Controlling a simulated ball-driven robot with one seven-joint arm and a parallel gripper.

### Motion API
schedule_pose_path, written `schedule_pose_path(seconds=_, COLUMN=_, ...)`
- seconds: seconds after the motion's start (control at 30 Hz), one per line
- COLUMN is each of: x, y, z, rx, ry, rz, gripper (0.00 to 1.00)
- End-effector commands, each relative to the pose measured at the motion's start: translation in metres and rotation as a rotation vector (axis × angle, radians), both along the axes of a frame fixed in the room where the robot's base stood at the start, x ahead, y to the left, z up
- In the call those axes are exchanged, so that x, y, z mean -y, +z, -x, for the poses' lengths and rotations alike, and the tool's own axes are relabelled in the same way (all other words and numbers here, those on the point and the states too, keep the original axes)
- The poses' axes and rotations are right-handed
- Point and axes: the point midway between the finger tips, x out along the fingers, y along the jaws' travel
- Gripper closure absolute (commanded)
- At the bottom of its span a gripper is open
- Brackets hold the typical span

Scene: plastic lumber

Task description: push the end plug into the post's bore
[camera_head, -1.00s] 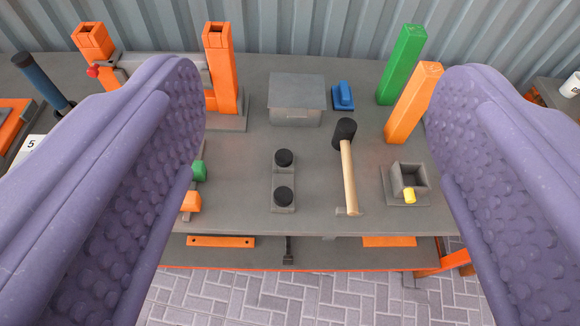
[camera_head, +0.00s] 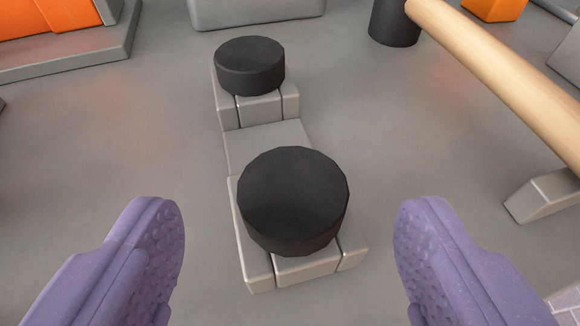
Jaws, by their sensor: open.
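Two black round end plugs sit on a grey stepped holder (camera_head: 268,143). The near plug (camera_head: 293,195) is larger in view and stands between my fingers; the far plug (camera_head: 250,66) sits at the holder's other end. My gripper (camera_head: 290,218) is open, its two purple padded fingers to the left and right of the near plug, with a clear gap on each side. It holds nothing. Part of an orange post (camera_head: 60,15) shows at the upper left edge; its bore is out of view.
A grey base plate (camera_head: 95,50) is at the upper left, and a grey box (camera_head: 258,12) at the back. Bare tabletop lies left of the holder.

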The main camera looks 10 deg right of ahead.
Motion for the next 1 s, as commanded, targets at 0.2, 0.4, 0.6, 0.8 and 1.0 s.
schedule_pose_path(seconds=0.2, x=0.006, y=-0.01, z=-0.021, rx=0.0, ry=-0.001, rz=-0.001, gripper=0.25)
schedule_pose_path(seconds=0.4, x=0.006, y=-0.009, z=-0.022, rx=0.0, ry=-0.001, rz=0.0, gripper=0.25)
schedule_pose_path(seconds=0.6, x=0.006, y=-0.009, z=-0.022, rx=0.0, ry=-0.001, rz=0.0, gripper=0.71)
schedule_pose_path(seconds=0.8, x=0.006, y=-0.009, z=-0.022, rx=0.0, ry=-0.001, rz=0.0, gripper=0.85)
schedule_pose_path(seconds=1.0, x=0.005, y=-0.005, z=-0.022, rx=0.0, ry=0.0, rz=0.0, gripper=0.85)
